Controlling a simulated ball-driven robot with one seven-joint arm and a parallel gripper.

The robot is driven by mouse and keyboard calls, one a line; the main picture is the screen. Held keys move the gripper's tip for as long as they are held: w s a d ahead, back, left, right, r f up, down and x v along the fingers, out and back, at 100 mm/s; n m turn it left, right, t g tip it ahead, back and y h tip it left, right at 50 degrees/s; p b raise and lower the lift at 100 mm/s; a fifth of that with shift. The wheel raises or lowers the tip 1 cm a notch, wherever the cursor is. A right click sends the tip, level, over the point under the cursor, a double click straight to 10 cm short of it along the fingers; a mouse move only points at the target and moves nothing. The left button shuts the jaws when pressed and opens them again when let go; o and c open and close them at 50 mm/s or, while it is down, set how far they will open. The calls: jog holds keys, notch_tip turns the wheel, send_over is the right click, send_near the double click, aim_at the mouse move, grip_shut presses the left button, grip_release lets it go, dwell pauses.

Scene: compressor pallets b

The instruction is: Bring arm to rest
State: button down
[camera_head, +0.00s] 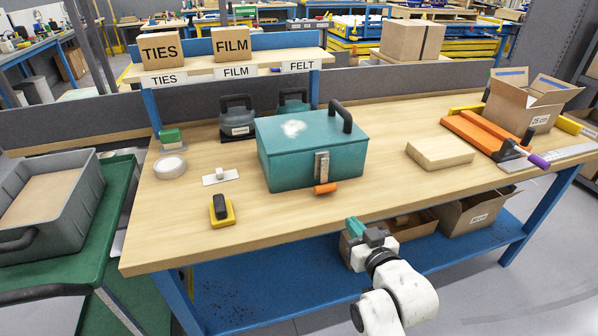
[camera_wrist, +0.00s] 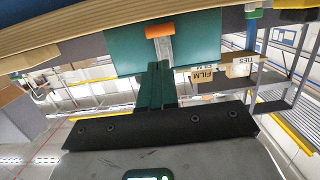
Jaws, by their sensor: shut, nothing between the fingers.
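My gripper (camera_head: 354,228) is at the front edge of the workbench, in front of the teal case and a little to its right. In the wrist view its two green fingers (camera_wrist: 156,86) are together with nothing between them. The teal case (camera_head: 312,150) stands closed on the bench, with a dark handle on top, a metal latch (camera_head: 321,165) and an orange piece (camera_head: 325,188) below the latch. In the wrist view the case (camera_wrist: 190,48) and the orange piece (camera_wrist: 166,30) show beyond the fingers. The gripper looks apart from the case.
The workbench (camera_head: 380,185) is bare between the case and the wooden block (camera_head: 440,152). A yellow-and-black tool (camera_head: 221,209), a tape roll (camera_head: 170,167) and a white plate (camera_head: 220,177) lie left. An open carton (camera_head: 525,103) stands right. Cartons sit on the lower shelf (camera_head: 290,285).

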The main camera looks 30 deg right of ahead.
jog(key=s+a+f+n+g+y, duration=0.1)
jog(key=s+a+f+g+y, duration=0.2)
jog(key=s+a+f+g, duration=0.5)
jog(key=s+a+f+n+g, duration=0.1)
jog(key=s+f+g, duration=0.2)
jog(key=s, duration=0.6)
jog(key=s+a+f+g+y, duration=0.1)
jog(key=s+f+g, duration=0.2)
jog(key=s, duration=0.6)
jog(key=shift+s+a+f+n+g, duration=0.3)
jog(key=shift+f+n, duration=0.1)
jog(key=shift+f, duration=0.1)
